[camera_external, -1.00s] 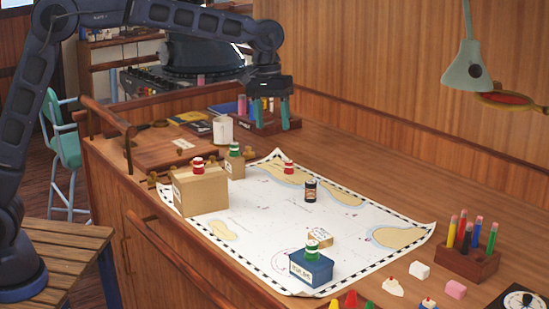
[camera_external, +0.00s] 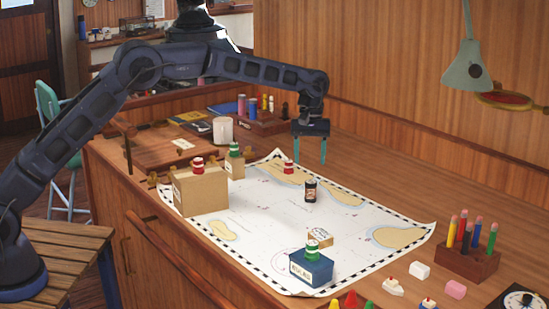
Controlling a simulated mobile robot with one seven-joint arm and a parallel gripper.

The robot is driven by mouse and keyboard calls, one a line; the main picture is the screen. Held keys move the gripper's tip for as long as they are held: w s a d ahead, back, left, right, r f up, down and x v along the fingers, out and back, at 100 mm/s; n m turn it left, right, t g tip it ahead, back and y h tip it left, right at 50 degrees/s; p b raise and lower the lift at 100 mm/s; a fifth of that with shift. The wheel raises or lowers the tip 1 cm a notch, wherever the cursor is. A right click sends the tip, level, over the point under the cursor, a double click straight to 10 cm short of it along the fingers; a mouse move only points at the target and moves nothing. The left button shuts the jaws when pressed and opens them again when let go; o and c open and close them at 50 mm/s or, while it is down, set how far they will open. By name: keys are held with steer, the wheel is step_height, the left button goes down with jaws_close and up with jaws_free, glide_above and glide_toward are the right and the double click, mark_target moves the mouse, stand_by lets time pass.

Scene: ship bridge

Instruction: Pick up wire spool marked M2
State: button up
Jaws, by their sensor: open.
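Several small spool-like pieces stand on and around the chart, and I cannot read M2 on any of them. A red-and-white one (camera_external: 198,166) sits on a cardboard box (camera_external: 203,194). A green-and-white one (camera_external: 234,149) sits on a smaller box (camera_external: 236,168). Another red-and-white one (camera_external: 289,167) stands on the chart (camera_external: 270,225). A green-topped one (camera_external: 312,250) sits on a blue box (camera_external: 311,268). My gripper (camera_external: 309,159) is open and empty, pointing down near the chart's back edge, just right of the red-and-white piece on the chart.
A dark can (camera_external: 311,190) stands on the chart below my gripper in the picture. A white mug (camera_external: 222,130) and a wooden rack (camera_external: 262,122) stand at the back. A pencil block (camera_external: 467,258) stands at right. The wooden wall (camera_external: 400,130) rises behind the counter.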

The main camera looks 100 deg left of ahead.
mark_target(311, 181)
steer(key=f, duration=0.3)
steer(key=d+f, duration=0.1)
steer(key=f, duration=0.1)
steer(key=shift+w+d+f, duration=0.1)
steer(key=shift+d+f, duration=0.1)
steer(key=shift+f, duration=0.65)
steer(key=shift+w+d+f, duration=0.15)
steer(key=shift+f, duration=0.65)
steer(key=shift+w+d+f, duration=0.1)
steer(key=shift+d+f, duration=0.1)
steer(key=shift+f, duration=0.65)
steer(key=c, duration=1.1)
